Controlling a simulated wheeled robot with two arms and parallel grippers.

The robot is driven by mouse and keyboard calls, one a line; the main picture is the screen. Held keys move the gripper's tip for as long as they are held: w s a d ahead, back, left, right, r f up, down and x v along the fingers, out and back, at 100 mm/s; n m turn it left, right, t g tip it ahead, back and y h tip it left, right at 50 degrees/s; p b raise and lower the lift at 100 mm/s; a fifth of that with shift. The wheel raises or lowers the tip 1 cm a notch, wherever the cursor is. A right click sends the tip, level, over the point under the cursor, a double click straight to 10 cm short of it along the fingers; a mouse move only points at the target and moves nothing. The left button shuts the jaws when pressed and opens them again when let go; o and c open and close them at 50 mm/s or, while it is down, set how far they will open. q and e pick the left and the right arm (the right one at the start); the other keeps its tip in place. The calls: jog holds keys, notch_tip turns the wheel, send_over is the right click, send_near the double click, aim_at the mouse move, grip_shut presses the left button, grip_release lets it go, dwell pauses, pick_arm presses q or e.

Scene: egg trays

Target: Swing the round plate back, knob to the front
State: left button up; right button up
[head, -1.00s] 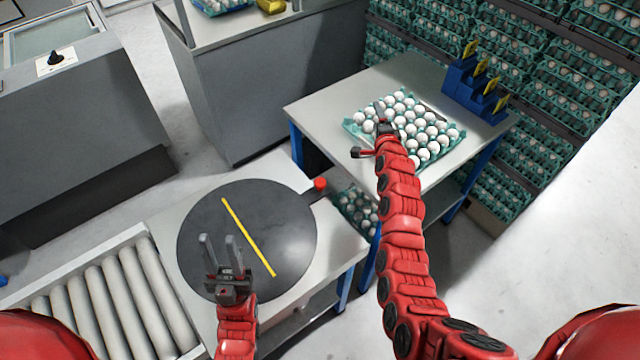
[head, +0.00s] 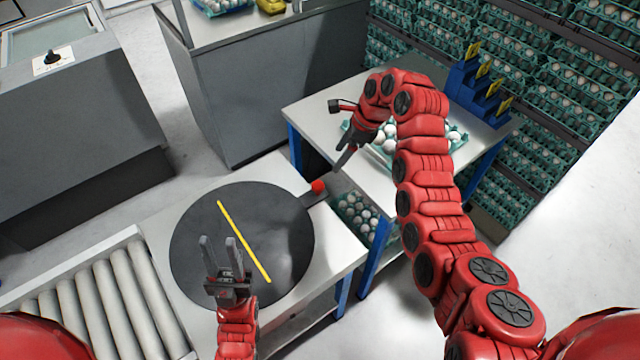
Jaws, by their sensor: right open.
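The round plate (head: 270,215) is a dark disc with a yellow stripe (head: 243,240) across it, lying on a light table. Its short handle ends in a red knob (head: 318,186) at the plate's far right, by the table edge. My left gripper (head: 219,243) is over the near left part of the plate, its two fingers upright and apart with nothing between them. My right gripper (head: 345,132) is open, over the left side of the egg table, above and to the right of the red knob and apart from it.
A roller conveyor (head: 118,290) adjoins the plate's table on the left. The egg table (head: 310,112) behind right bears a tray of white eggs (head: 453,134), partly hidden by my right arm, and blue holders (head: 470,90). More eggs (head: 355,212) sit low between the tables.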

aim_at(319, 185)
jog(key=p+x, duration=0.1)
jog(key=x, duration=1.1)
jog(key=shift+w+a+f, duration=0.1)
jog(key=shift+a+f, duration=0.05)
jog(key=shift+f, duration=0.15)
jog(key=shift+a+f, duration=0.2)
jog(key=shift+f, duration=0.4)
jog(key=shift+c, duration=0.2)
grip_shut()
